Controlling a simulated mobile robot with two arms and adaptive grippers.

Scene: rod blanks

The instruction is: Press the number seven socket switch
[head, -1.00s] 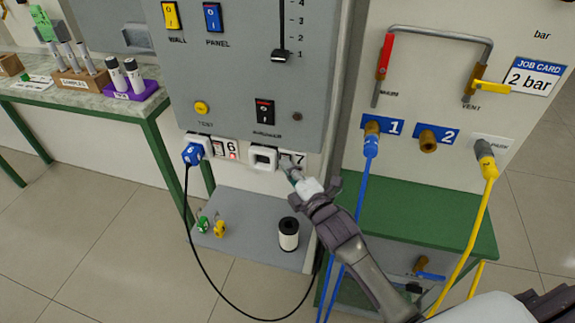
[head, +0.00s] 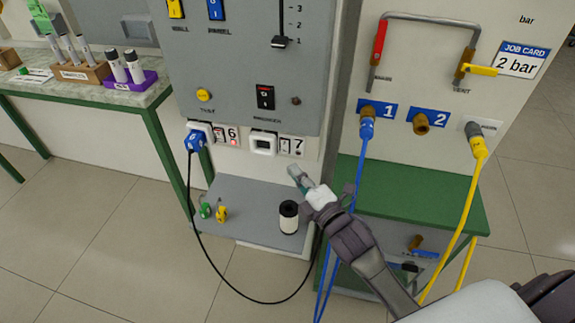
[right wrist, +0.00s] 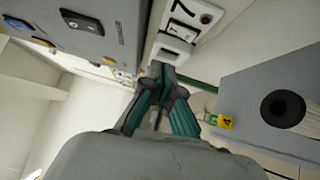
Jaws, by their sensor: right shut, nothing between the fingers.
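The number seven socket (head: 263,145) is a white outlet low on the wall panel, with nothing plugged in. Its switch (head: 284,147) sits just right of it, beside the "7" label; the switch also shows in the right wrist view (right wrist: 183,33). The small lamp (right wrist: 206,18) by the 7 looks dark red, not lit brightly. I cannot tell the switch's position. My right gripper (head: 294,170) is shut and empty, a little below and in front of the switch; in the right wrist view (right wrist: 162,72) its tips point at the socket strip. My left gripper is out of view.
Socket six (head: 203,131) on the left holds a blue plug (head: 195,141), its lamp lit red. A blue hose (head: 361,180) hangs right of my gripper.

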